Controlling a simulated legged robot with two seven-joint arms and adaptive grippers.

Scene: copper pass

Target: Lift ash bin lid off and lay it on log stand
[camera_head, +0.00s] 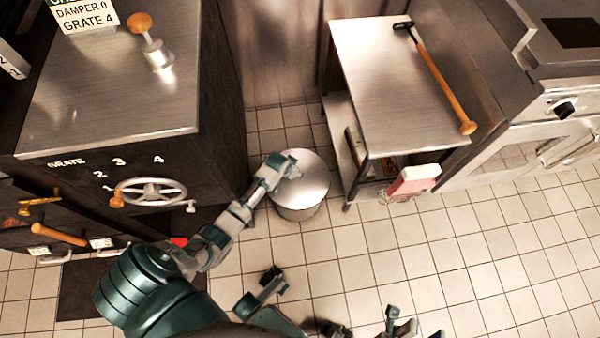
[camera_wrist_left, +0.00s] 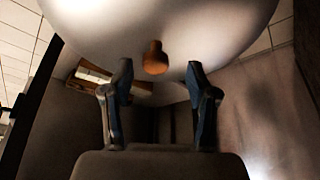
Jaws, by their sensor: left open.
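The ash bin (camera_head: 298,213) is a round metal bin on the tiled floor, with its flat grey lid (camera_head: 316,178) on top. My left gripper (camera_head: 289,166) is over the lid and hides its knob in the head view. In the left wrist view, the pale underlit lid (camera_wrist_left: 225,25) fills the top, with a brown wooden knob (camera_wrist_left: 155,58). My open left gripper (camera_wrist_left: 158,78) has one finger on each side of the knob, with gaps visible. The steel stand (camera_head: 375,70), apparently the log stand, is right of the bin.
A long wooden-handled tool (camera_head: 440,76) lies along the stand's right side; its left part is bare. A red and white box (camera_head: 414,179) is at its front. The dark stove (camera_head: 110,105) with a handwheel (camera_head: 150,191) is left of the bin.

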